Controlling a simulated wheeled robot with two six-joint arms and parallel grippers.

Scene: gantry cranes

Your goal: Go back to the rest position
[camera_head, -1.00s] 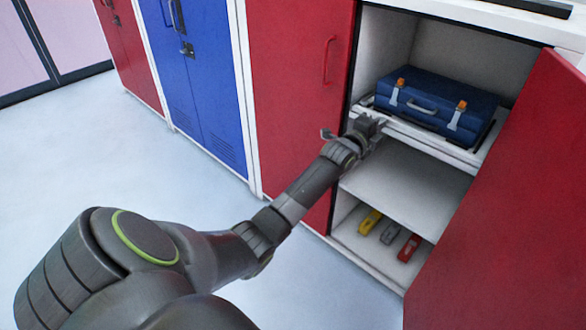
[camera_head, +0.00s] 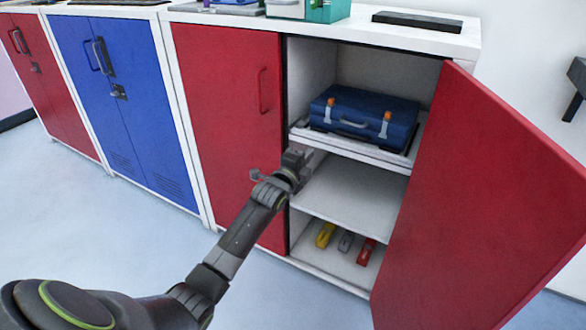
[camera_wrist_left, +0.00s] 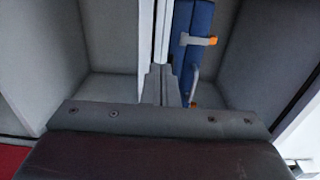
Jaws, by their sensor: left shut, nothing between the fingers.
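My left gripper (camera_head: 296,158) is in front of the open red cabinet, close to the left end of the upper shelf's front edge. In the left wrist view its two fingers (camera_wrist_left: 159,86) are together with nothing between them. A blue case (camera_head: 362,117) with a grey handle and orange-tipped latches lies on the upper shelf tray (camera_head: 370,152). The case also shows in the left wrist view (camera_wrist_left: 196,45), beside the fingertips and apart from them as far as I can tell. My right gripper is not in view.
The red cabinet door (camera_head: 480,190) stands wide open on the right. A closed red door (camera_head: 228,120) is left of the opening. Yellow, grey and red items (camera_head: 346,243) lie on the bottom shelf. Blue lockers (camera_head: 120,110) stand further left. The floor (camera_head: 110,235) in front is clear.

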